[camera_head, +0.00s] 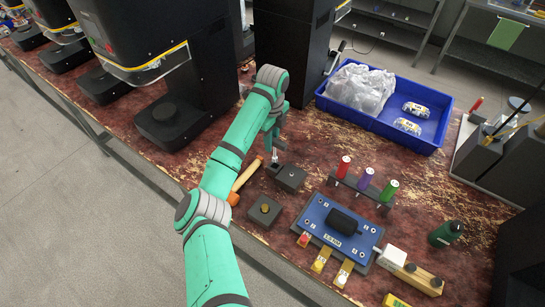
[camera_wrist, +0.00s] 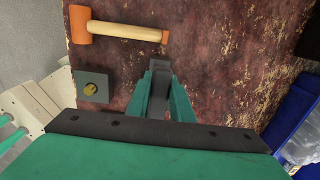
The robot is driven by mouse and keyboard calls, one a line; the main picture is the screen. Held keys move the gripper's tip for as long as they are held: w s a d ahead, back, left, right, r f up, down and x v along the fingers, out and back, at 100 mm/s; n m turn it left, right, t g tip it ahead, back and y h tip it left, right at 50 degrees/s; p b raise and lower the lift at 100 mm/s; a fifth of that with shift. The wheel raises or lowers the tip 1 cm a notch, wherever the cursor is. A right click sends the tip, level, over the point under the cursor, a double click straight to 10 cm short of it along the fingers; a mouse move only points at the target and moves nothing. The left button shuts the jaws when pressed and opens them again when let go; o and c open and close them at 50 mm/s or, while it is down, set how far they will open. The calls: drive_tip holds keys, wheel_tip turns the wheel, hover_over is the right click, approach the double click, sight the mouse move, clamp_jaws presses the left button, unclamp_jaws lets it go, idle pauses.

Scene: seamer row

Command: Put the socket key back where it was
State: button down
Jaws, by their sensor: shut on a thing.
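My gripper (camera_head: 272,138) is shut on a thin silver-shafted tool, which I take to be the socket key (camera_head: 275,157). The shaft points down below the fingers, just above or at the dark block (camera_head: 290,178); I cannot tell whether it touches.
A mallet (camera_head: 247,177) and a block with a yellow knob (camera_head: 265,210) lie close by. To the right are a rack of coloured-handled tools (camera_head: 366,180), a blue fixture (camera_head: 338,228) and a blue tray (camera_head: 385,115). Black machines stand behind.

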wheel_tip(320, 180, down, 7)
drive_tip(key=shift+f, duration=0.2)
idle(0.4)
drive_tip(key=c, duration=1.6)
unclamp_jaws()
drive_tip(key=shift+f, duration=0.1)
drive_tip(key=shift+o, duration=0.2)
wheel_tip(320, 180, up, 12)
drive_tip(key=shift+d+r, duration=0.1)
drive_tip(key=shift+r, duration=0.05)
drive_tip(key=shift+d, duration=0.1)
